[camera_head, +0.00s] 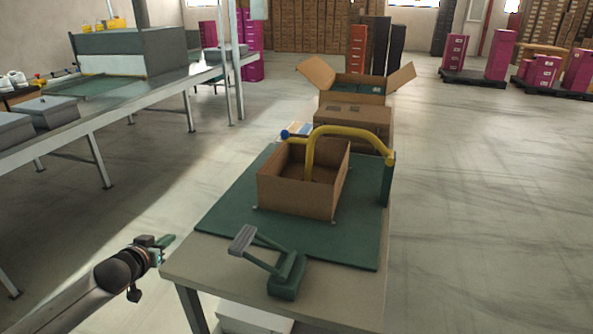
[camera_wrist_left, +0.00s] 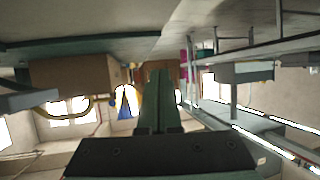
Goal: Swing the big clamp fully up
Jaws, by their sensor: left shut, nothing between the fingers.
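The big clamp (camera_head: 340,131) is a yellow arched arm that pivots on a green post (camera_head: 387,184) at the right of the table. It reaches over an open cardboard box (camera_head: 296,197), and a yellow leg goes down inside it. A blue knob (camera_head: 285,134) shows at the box's back left. My left gripper (camera_head: 168,240) is left of the table's front corner, well apart from the clamp, shut and empty. In the left wrist view its fingers (camera_wrist_left: 158,100) are together, with the box (camera_wrist_left: 75,85) and a yellow curve (camera_wrist_left: 62,108) beyond. My right gripper is not in view.
A smaller green clamp with a grey pad (camera_head: 243,239) stands at the table's front. The box rests on a green mat (camera_head: 225,215). Cardboard boxes (camera_head: 355,119) stand behind. A conveyor (camera_head: 130,104) runs along the left.

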